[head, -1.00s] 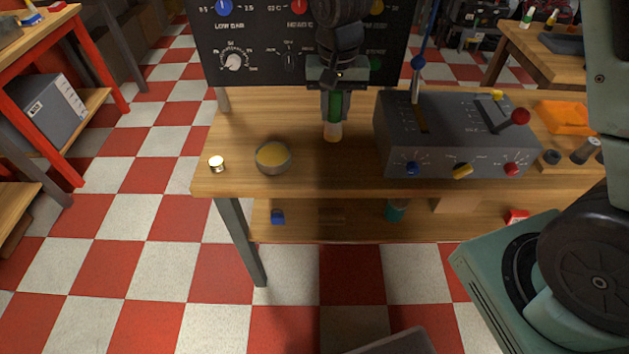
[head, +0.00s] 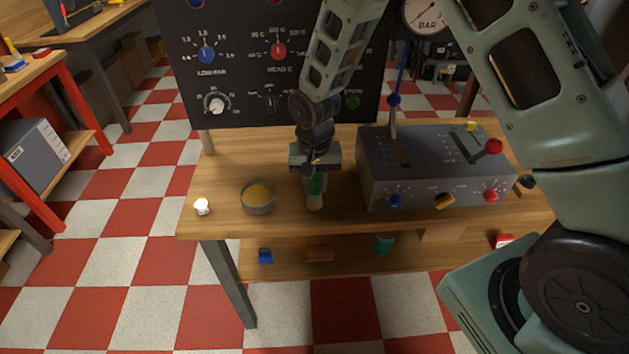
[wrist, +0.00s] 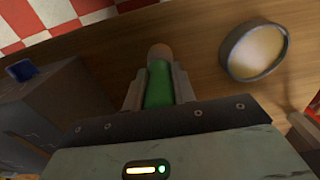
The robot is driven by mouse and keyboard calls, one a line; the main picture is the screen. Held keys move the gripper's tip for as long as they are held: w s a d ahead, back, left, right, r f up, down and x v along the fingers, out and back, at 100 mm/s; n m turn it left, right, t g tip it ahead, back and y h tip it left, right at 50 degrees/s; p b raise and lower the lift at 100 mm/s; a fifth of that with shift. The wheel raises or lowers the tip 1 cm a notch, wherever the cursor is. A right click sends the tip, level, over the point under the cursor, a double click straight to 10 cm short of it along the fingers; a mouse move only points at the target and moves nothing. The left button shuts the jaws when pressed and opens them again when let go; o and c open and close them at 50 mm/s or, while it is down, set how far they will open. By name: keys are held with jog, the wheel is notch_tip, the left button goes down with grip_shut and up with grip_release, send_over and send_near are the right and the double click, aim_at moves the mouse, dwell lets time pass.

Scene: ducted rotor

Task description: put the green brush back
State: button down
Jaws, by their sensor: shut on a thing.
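The green brush (head: 315,187) is between the fingers of my gripper (head: 315,178), which is shut on it. Its pale tip points down, in front of the bench top's middle in the head view. In the wrist view the green brush (wrist: 159,84) sits between both fingers of my gripper (wrist: 160,90), its pale end outward. Whether the tip touches the wooden bench (head: 230,178) cannot be told. The fingers partly hide the brush.
A round dish with yellow contents (head: 259,198) stands left of the brush; a grey lever box (head: 430,170) stands right. A small white-topped item (head: 202,206) is near the left edge. A teal cup (head: 383,243), a blue item (head: 265,256) and a brown block (head: 320,254) are on the lower shelf.

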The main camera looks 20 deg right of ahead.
jog(key=shift+f, duration=0.1)
jog(key=c, duration=1.1)
grip_release()
jog(key=shift+c, duration=0.2)
notch_tip(320, 180, up, 12)
jog(key=shift+f+b, duration=0.2)
jog(key=shift+b, duration=0.6)
jog(key=shift+s+a+r, duration=0.1)
jog(key=shift+r, duration=0.2)
jog(key=s+a+r+n, duration=0.2)
jog(key=s+n, duration=0.1)
jog(key=s, duration=0.5)
jog(key=s+a+r+n, duration=0.2)
jog(key=s+n, duration=0.2)
jog(key=s, duration=0.5)
jog(key=s+a+r+n, duration=0.1)
jog(key=s+n, duration=0.3)
jog(key=s, duration=0.5)
jog(key=shift+s+a+r+y, duration=0.3)
jog(key=shift+a+r, duration=0.1)
jog(key=shift+a, duration=0.1)
